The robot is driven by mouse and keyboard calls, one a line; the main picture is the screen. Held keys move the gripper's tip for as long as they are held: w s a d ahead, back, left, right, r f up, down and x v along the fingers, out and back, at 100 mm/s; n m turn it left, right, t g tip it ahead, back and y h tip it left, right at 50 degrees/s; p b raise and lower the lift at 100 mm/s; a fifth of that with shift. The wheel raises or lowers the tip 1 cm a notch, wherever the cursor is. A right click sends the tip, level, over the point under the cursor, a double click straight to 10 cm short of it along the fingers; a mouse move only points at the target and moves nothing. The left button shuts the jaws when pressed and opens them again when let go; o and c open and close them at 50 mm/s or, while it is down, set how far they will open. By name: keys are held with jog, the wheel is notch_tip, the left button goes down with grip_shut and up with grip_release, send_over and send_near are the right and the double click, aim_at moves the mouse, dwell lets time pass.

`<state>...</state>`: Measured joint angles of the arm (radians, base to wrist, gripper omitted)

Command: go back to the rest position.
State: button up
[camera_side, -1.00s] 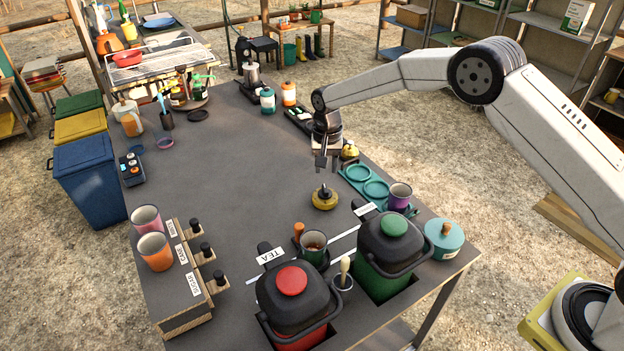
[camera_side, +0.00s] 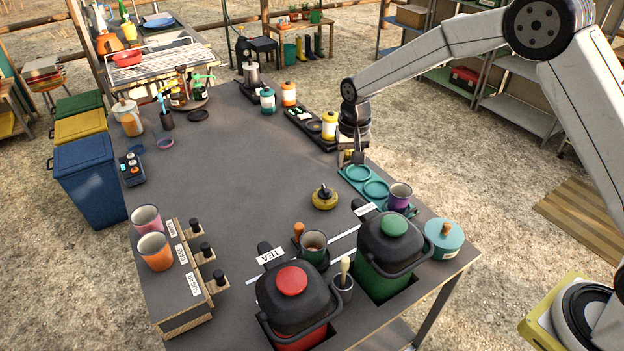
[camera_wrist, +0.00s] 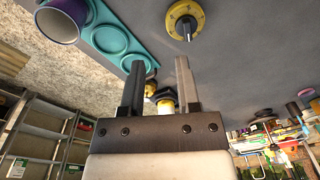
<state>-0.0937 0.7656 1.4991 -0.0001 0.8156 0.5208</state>
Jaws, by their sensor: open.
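My gripper (camera_side: 351,160) is open and empty above the right edge of the dark table, near the far end of the teal tray (camera_side: 343,172). In the wrist view its two fingers (camera_wrist: 158,85) stand apart with nothing gripped between them.
A purple mug (camera_side: 399,196) stands on the teal tray. Orange (camera_side: 289,93) and teal (camera_side: 268,101) bottles stand farther back. The middle of the table is clear.

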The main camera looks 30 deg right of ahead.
jog(key=s+d+r+n+t, duration=0.1)
jog(key=s+d+r+n, duration=0.1)
jog(key=s, duration=1)
jog(key=s+d+r+n+t, duration=0.1)
jog(key=s+d+r+n, duration=0.1)
jog(key=s, duration=1.1)
jog(key=shift+d+n, duration=0.4)
jog(key=shift+d, duration=0.1)
